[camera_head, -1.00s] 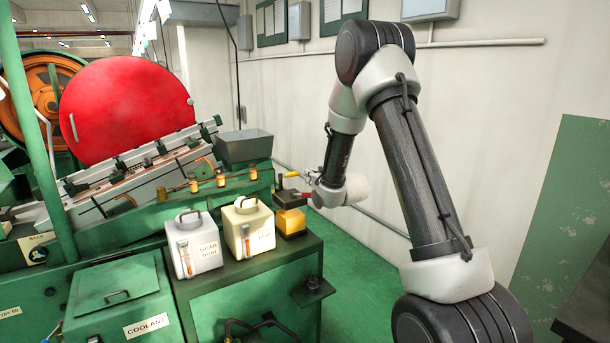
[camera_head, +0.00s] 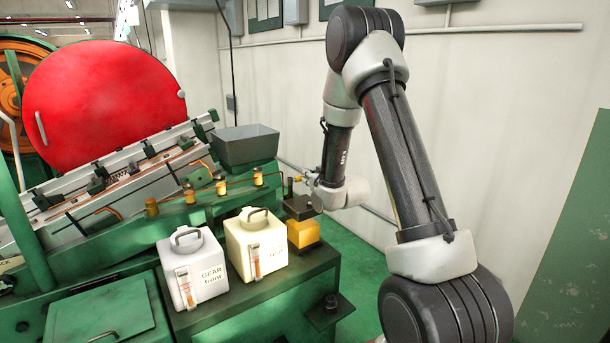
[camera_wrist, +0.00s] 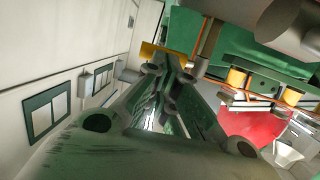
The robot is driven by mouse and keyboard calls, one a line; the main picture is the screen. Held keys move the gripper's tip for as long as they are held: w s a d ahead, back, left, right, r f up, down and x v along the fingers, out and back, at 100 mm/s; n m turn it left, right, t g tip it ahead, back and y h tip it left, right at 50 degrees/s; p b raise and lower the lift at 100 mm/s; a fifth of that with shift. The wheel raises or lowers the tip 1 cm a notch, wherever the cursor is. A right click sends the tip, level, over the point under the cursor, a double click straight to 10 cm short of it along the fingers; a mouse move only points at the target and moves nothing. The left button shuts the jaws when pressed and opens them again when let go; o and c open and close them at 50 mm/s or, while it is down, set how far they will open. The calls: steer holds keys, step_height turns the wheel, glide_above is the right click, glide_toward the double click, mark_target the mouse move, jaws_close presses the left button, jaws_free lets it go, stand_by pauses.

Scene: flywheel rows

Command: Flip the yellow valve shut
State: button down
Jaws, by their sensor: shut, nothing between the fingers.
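The yellow valve handle shows in the wrist view (camera_wrist: 163,53) as a flat yellow bar across the tip of my gripper (camera_wrist: 172,68). The fingers are shut with nothing between them. Their tips are at or very close to the bar; I cannot tell whether they touch it. In the head view my gripper (camera_head: 306,177) is beside a small yellow piece (camera_head: 297,179), above the amber lubricator at the machine's right end. The valve body is mostly hidden there, so the handle's angle is unclear.
A lubricator with an amber reservoir (camera_head: 303,233) stands below my gripper. A cream can (camera_head: 256,240) and a white can (camera_head: 193,267) stand on the green cabinet (camera_head: 250,312). A grey bin (camera_head: 245,147) is behind. Amber oiler cups (camera_head: 257,177) line the pipe. Open floor lies right.

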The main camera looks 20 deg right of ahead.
steer(key=shift+w, duration=0.2)
steer(key=shift+w, duration=0.6)
steer(key=shift+r, duration=0.1)
